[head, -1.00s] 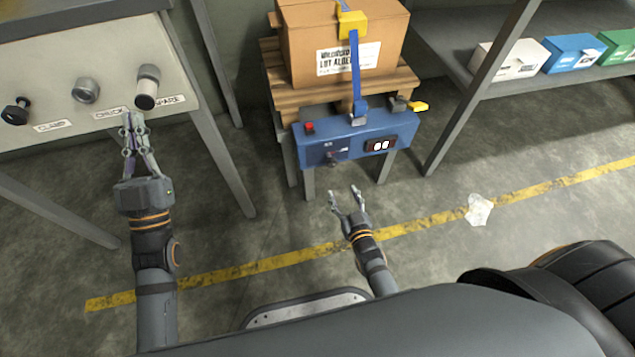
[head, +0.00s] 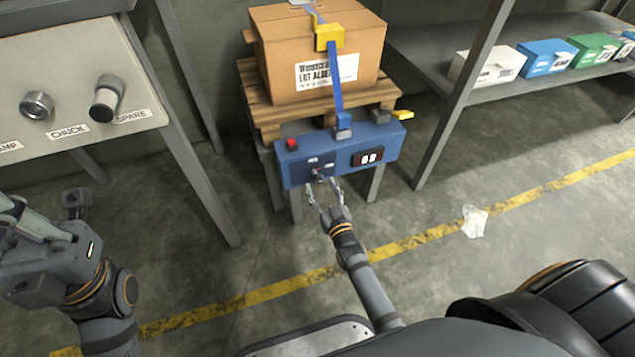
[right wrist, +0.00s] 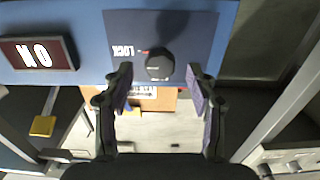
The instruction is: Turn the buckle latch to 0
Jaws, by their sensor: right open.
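The buckle latch appears to be the dark knob (head: 319,174) on the dark plate low on the blue box's front, left of its display. In the right wrist view the round knob (right wrist: 160,66) sits beside a LOCK label, seen upside down. My right gripper (head: 322,184) is open in front of it. In the right wrist view its fingertips (right wrist: 160,78) stand apart to either side of the knob, with no visible contact. My left gripper (head: 30,226) is at the left edge, partly cut off, and its jaw opening is unclear.
The blue box (head: 395,143) has a red button (head: 292,144) and a small lit display (head: 368,157). A strapped cardboard box (head: 283,50) rests on a pallet above. A grey panel with knobs (head: 70,70) stands left. A shelf post (head: 460,95) stands right.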

